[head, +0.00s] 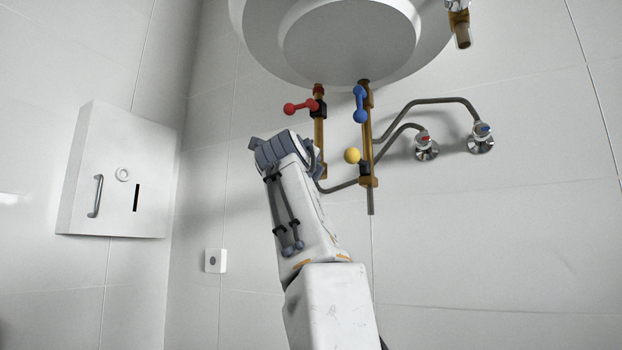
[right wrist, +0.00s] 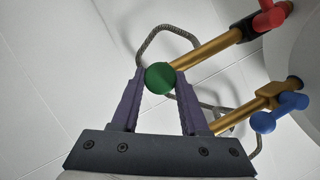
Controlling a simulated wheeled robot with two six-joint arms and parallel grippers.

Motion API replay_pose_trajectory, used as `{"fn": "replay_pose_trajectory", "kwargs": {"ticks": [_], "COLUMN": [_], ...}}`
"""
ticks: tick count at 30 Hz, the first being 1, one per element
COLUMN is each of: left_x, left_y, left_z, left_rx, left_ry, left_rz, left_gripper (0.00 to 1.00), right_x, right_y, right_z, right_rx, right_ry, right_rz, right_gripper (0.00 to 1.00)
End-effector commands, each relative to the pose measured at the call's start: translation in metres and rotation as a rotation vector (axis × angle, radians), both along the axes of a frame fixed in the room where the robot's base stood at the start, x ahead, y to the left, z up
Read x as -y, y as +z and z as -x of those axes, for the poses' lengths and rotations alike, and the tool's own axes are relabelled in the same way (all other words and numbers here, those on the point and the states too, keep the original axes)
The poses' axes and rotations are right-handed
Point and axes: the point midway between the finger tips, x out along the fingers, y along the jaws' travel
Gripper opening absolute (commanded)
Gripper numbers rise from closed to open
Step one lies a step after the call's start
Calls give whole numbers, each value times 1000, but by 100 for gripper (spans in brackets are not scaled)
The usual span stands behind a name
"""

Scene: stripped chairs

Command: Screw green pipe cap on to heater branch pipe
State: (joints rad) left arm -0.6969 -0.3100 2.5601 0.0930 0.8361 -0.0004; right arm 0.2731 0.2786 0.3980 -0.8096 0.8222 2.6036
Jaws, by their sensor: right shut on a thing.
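The green pipe cap (right wrist: 160,78) sits between the two purple fingers of my right gripper (right wrist: 161,84) in the right wrist view. The gripper is shut on it. The brass branch pipe with the red valve (right wrist: 210,48) has its lower end right at the cap. I cannot tell whether the cap is touching the pipe or on it. In the head view this pipe (head: 319,132) hangs under the heater, its lower part behind my right wrist. The cap and fingertips are hidden there. My left gripper is in neither view.
The round white heater (head: 350,38) is above. A second brass pipe (head: 367,130) with a blue valve (head: 360,103) and a yellow knob (head: 352,155) stands close on the right. Bent grey hoses (head: 430,102) lead to wall taps (head: 480,138). A white wall box (head: 120,172) is at left.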

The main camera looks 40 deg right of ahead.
Motion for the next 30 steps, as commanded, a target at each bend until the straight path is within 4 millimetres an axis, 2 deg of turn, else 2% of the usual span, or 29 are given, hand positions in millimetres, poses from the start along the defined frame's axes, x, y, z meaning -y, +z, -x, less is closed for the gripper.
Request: {"fn": "replay_pose_trajectory", "kwargs": {"ticks": [3, 14, 21, 27, 28, 30], "left_x": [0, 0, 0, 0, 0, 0], "left_y": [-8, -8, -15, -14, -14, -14], "left_z": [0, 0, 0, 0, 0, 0], "left_rx": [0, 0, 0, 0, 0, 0], "left_ry": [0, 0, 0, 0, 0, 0], "left_rz": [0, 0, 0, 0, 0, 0], "left_gripper": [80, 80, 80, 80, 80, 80], "right_x": [-1, -1, -1, -1, -1, -1], "right_y": [-2, 0, -1, 1, 0, 0], "right_z": [-1, 0, -2, 0, 0, 0], "right_rx": [83, 116, 261, 268, 268, 268], "right_ry": [1, 1, 2, 2, 1, 1], "right_rz": [-34, -47, -106, -108, -108, -108], "right_gripper": [0, 0, 0, 0, 52, 79]}}
